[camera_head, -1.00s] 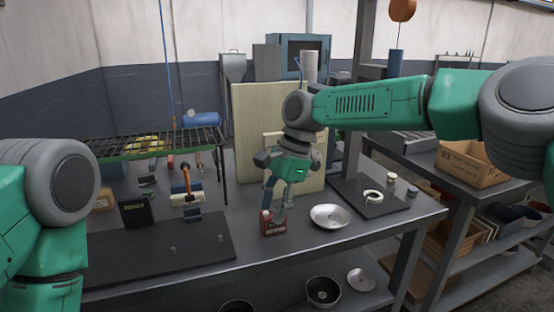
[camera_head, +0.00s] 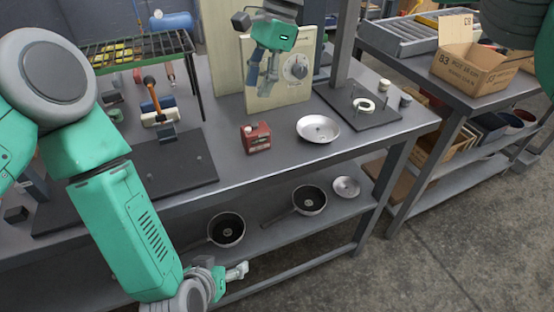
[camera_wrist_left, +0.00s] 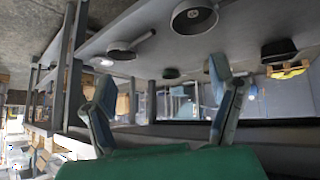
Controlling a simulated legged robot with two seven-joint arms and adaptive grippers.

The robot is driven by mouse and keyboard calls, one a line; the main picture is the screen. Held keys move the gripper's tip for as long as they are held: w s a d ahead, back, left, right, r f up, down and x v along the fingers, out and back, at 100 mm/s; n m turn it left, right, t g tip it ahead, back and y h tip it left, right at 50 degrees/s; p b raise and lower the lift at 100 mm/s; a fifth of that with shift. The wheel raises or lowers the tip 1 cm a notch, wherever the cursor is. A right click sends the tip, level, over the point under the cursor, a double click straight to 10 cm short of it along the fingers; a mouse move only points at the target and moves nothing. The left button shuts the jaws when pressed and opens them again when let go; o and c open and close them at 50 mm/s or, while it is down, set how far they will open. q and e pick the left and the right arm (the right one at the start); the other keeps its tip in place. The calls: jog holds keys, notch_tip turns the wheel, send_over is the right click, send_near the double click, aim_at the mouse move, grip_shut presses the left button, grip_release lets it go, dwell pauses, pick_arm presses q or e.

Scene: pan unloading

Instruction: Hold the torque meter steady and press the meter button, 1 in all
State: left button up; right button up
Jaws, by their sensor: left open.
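A beige panel (camera_head: 262,101) with a round dial (camera_head: 296,67) stands upright at the back of the bench; it may be the torque meter, but no button is clear. A small red box (camera_head: 256,137) with a dark label stands on the bench in front of it. My right gripper (camera_head: 262,86) hangs fingers down in front of the panel, left of the dial and above the red box; its opening is unclear. My left gripper (camera_head: 240,271) is low in front of the bench, near the lower shelf. In the left wrist view its fingers (camera_wrist_left: 162,82) are spread and empty.
A metal bowl (camera_head: 318,128) sits right of the red box. Two dark pans (camera_head: 309,200) (camera_head: 227,229) and a small lid or dish (camera_head: 346,187) are on the lower shelf (camera_head: 275,233). A wire rack (camera_head: 137,48) stands at the back left. The floor at the right is clear.

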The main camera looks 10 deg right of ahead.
pick_arm(q)
jog(key=w+d+r+n+t+y, duration=0.1)
jog(key=w+d+r+t, duration=0.1)
jog(key=w+d+r, duration=0.1)
jog(key=w+d+r+n+t+y, duration=0.1)
jog(key=w+d+r+t, duration=0.1)
jog(key=d+r, duration=0.4)
jog(key=w+d+r+n+t+y, duration=0.1)
jog(key=w+d+r+t+y, duration=0.1)
jog(key=w+d+r, duration=0.2)
jog(key=shift+w+d+r+n, duration=0.1)
jog(key=shift+d+r, duration=0.05)
jog(key=shift+r, duration=0.35)
jog(key=shift+w+d+r+n, duration=0.1)
jog(key=shift+w+r, duration=0.05)
jog(key=shift+r, duration=0.4)
jog(key=shift+w+d+r+n, duration=0.1)
jog(key=shift+d+r, duration=0.05)
jog(key=shift+r, duration=0.35)
jog(key=n+y, duration=0.1)
jog(key=y, duration=0.2)
send_near(260, 141)
jog(key=s, duration=0.2)
jog(key=shift+n, duration=0.3)
jog(key=x, duration=1.4)
jog(key=shift+w+d+r, duration=0.1)
jog(key=shift+d+r, duration=0.15)
pick_arm(e)
jog(key=shift+d, duration=0.2)
